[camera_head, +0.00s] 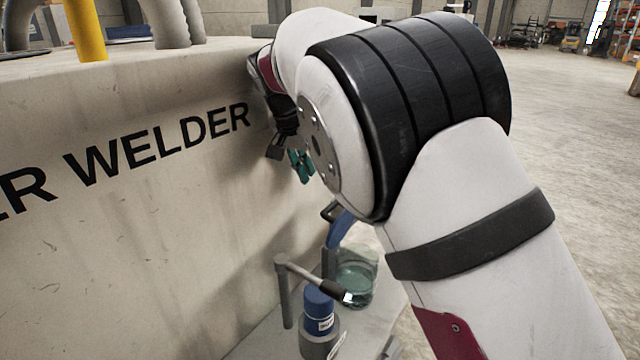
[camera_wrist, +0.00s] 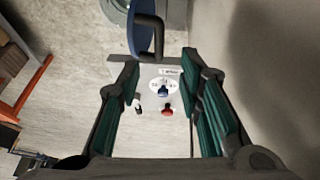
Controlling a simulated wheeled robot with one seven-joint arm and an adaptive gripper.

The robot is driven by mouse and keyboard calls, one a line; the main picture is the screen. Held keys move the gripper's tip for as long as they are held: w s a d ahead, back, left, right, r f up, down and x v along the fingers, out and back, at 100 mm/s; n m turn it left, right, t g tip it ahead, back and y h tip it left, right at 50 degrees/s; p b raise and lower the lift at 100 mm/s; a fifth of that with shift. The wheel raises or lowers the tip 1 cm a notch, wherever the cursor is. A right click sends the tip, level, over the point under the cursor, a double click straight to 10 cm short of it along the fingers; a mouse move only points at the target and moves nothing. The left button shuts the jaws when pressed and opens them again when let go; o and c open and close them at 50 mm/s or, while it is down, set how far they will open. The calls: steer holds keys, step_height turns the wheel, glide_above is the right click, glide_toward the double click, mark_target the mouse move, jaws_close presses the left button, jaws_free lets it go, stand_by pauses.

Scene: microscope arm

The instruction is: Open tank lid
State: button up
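The tank is a round clear vessel with teal liquid (camera_head: 357,283), standing low beside the welder in the head view. Part of its rim shows at the top of the wrist view (camera_wrist: 114,10). Its blue lid (camera_head: 341,231) stands steeply tilted up from the tank, with a dark bent handle (camera_head: 330,211). In the wrist view the lid (camera_wrist: 140,35) and handle (camera_wrist: 152,22) are just ahead of the fingertips. My gripper (camera_head: 288,158) is above and left of the lid, beside the welder wall. Its teal-padded fingers (camera_wrist: 157,62) are wide apart, with nothing held.
The large beige welder wall (camera_head: 150,220) runs close beside my gripper. A blue-capped cylinder (camera_head: 318,308) and a grey post with a dark-tipped arm (camera_head: 310,277) stand near the tank. A small panel (camera_wrist: 175,73) with blue and red knobs lies below. Open floor is at right.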

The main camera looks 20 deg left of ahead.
steer(key=shift+s+r, duration=0.1)
steer(key=shift+r, duration=0.15)
steer(key=c, duration=0.4)
steer(key=d+f+m+g, duration=0.1)
steer(key=d+f, duration=0.1)
steer(key=s+d+f+m+g+y, duration=0.1)
steer(key=d+f, duration=0.1)
steer(key=d+f+g+y+p, duration=0.1)
steer(key=d+f, duration=0.1)
steer(key=shift+s+f+m+g, duration=0.15)
steer(key=shift+s+m+g, duration=0.2)
steer(key=shift+m+g, duration=0.05)
jaws_close()
steer(key=s+d+f+m+t+y+p, duration=0.1)
steer(key=d+f+m+t+y+p, duration=0.2)
steer(key=d+m+y, duration=1.05)
steer(key=m+h, duration=0.2)
steer(key=h, duration=0.1)
glide_toward(343, 227)
step_height(343, 227, down, 3)
steer(key=s, duration=0.1)
steer(key=shift+w+a+r+t+p, duration=0.15)
steer(key=shift+w+a+p, duration=0.25)
steer(key=shift+a, duration=0.45)
steer(key=shift+w+a+r+t+p, duration=0.15)
steer(key=shift+w+a+p, duration=0.25)
steer(key=shift+a, duration=0.45)
